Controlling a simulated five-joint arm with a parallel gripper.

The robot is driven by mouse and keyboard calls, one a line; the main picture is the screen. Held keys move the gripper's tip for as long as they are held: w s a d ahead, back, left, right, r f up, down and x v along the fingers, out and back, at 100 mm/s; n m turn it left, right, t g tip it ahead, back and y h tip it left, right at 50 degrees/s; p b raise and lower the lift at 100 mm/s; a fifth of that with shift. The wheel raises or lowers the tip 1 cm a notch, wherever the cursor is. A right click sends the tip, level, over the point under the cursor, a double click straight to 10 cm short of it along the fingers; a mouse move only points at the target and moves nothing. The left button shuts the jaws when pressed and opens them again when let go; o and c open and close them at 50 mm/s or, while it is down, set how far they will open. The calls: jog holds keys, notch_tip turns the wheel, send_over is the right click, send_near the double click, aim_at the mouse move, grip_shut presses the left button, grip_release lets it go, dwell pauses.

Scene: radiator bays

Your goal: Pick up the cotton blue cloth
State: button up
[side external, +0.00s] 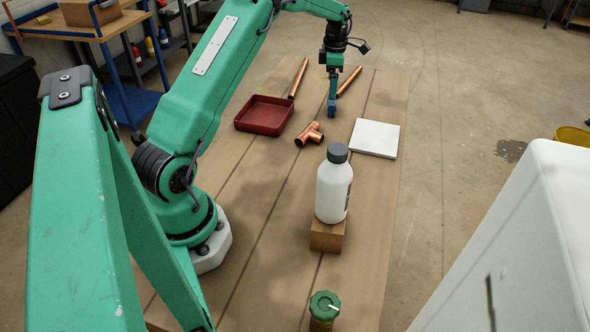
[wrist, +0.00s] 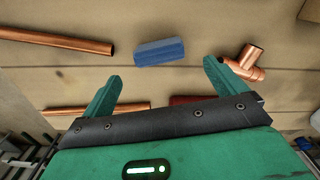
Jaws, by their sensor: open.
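The blue cloth (wrist: 159,52) looks like a small folded block in the wrist view. It lies on the wooden boards just beyond the fingertips, centred in the gap between them. In the side external view the blue cloth (side external: 332,106) shows as a small patch right at the end of my gripper (side external: 333,92), which points down over the far part of the table. In the wrist view my gripper (wrist: 161,74) has its two green fingers spread wide with nothing between them. I cannot tell from these views how much height is left between the fingertips and the cloth.
Copper pipes (side external: 298,78) and (side external: 349,80) lie on either side of my gripper. A red tray (side external: 243,125), a copper tee (side external: 309,134) and a white tile (side external: 375,138) lie nearer.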

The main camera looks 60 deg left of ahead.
aim_at(332, 102)
jog(key=shift+w+f, duration=0.15)
jog(key=shift+f, duration=3.75)
jog(key=c, duration=1.1)
jog(key=shift+r, duration=0.2)
jog(key=shift+r, duration=0.6)
jog(key=r, duration=0.1)
jog(key=d+r, duration=0.1)
jog(key=r, duration=0.1)
jog(key=shift+r, duration=0.1)
jog(key=d+r, duration=0.2)
jog(key=d, duration=0.1)
jog(key=d+r, duration=0.2)
jog(key=d, duration=0.2)
jog(key=d+r, duration=0.2)
jog(key=d, duration=0.1)
jog(key=shift+s+d+r, duration=0.15)
jog(key=shift+s+d, duration=0.1)
jog(key=shift+d, duration=0.15)
